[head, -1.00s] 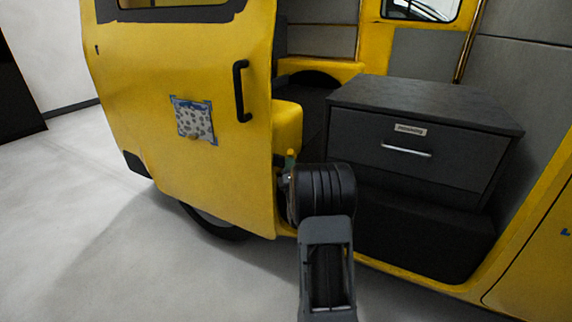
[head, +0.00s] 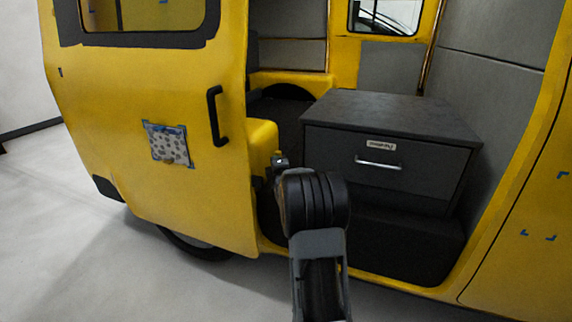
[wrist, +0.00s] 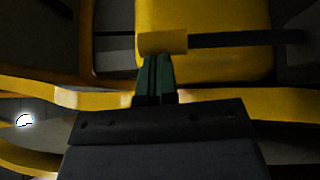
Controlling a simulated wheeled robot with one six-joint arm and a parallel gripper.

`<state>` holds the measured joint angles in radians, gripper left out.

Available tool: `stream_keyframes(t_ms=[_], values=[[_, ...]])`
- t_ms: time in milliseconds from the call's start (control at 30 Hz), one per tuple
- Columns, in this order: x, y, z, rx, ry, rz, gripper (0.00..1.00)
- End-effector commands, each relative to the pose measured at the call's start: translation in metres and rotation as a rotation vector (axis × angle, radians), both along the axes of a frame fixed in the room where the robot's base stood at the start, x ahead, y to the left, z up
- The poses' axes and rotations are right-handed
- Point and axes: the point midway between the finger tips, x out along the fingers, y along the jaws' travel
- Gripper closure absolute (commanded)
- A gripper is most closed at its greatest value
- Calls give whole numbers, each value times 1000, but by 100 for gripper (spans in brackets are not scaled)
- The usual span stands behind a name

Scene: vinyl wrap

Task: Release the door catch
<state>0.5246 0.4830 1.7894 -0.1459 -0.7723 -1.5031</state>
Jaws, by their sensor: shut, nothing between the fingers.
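The yellow door (head: 150,190) stands at the left of the open cabin doorway, with a black handle (head: 217,116) near its edge. In the wrist view, a small yellow block (wrist: 163,42) with a dark bar (wrist: 245,39) running to the right looks like the door catch, though I cannot be sure. My gripper (head: 279,160) is just right of the door edge, in the doorway, in front of the yellow seat part. Its green fingers (wrist: 155,78) are shut and empty, with their tips right at the yellow block. I cannot tell if they touch it.
A dark cabinet (head: 385,115) with a silver drawer handle (head: 379,163) fills the cabin to the right. A patterned patch (head: 168,144) with a small knob is on the door. The pale floor (head: 60,220) is clear at the left.

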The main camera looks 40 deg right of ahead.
Motion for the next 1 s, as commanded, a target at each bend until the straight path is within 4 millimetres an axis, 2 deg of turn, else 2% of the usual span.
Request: stream_keyframes(t_ms=[200, 733, 1000], values=[[7, 7, 2, -4, -3, 16, 100], [6, 8, 4, -6, -10, 13, 100], [-9, 43, -1, -4, -5, 9, 100]])
